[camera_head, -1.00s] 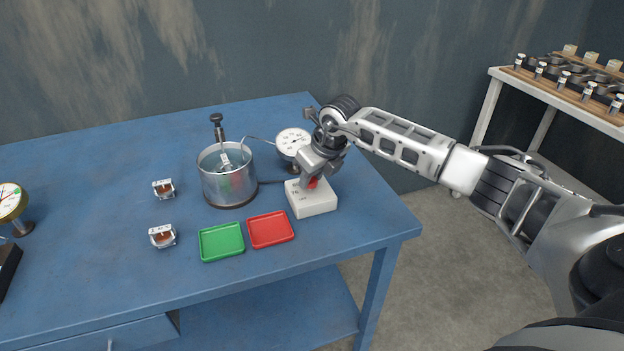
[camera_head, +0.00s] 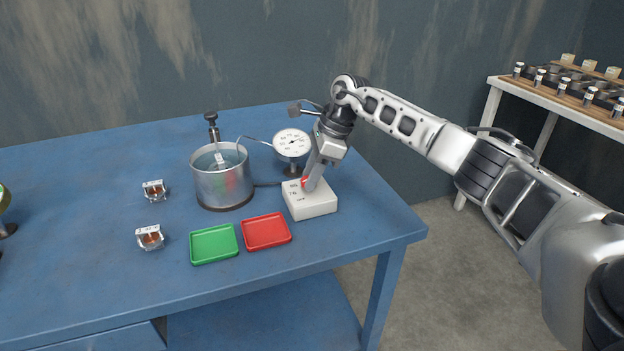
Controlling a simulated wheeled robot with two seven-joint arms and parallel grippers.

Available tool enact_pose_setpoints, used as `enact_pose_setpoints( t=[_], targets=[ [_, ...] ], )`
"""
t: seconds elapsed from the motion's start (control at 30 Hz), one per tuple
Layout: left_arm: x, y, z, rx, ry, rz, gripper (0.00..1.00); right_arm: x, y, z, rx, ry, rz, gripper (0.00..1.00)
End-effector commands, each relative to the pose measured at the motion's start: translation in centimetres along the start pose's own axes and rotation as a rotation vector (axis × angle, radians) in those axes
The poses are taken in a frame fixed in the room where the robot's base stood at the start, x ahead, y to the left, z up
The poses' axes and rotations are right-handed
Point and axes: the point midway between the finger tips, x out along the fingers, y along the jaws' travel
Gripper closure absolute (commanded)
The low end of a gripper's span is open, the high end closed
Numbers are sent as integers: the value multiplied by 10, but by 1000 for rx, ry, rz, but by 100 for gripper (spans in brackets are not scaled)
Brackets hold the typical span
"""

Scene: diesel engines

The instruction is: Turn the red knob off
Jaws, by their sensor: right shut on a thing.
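The red knob (camera_head: 305,182) sits on top of a white control box (camera_head: 312,207) near the right side of the blue table. My right gripper (camera_head: 308,184) comes down on it from above and is shut on the knob, hiding part of it. Dark markings show on the box top, left of and below the knob; the knob's exact setting cannot be read. My left gripper is not in view.
A metal pot (camera_head: 222,181) of liquid and a white dial gauge (camera_head: 292,144) stand behind the box. A green tray (camera_head: 214,244) and a red tray (camera_head: 266,232) lie to its left. Two small parts (camera_head: 154,190) (camera_head: 149,237) lie farther left.

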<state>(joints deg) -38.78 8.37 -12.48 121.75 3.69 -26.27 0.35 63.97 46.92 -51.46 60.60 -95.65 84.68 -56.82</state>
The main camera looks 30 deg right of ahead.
Motion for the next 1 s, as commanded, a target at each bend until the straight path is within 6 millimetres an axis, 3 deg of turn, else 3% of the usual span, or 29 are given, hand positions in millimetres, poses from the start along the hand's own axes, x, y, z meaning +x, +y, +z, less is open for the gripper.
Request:
enact_pose_setpoints(
  t=[0.5, 1.0],
  targets=[
    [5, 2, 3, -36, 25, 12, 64, 0, -4, 1, -334, -1, 134, 92],
    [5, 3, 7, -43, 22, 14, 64, -1, -4, 1, -410, 1, 165, 92]
  ],
)
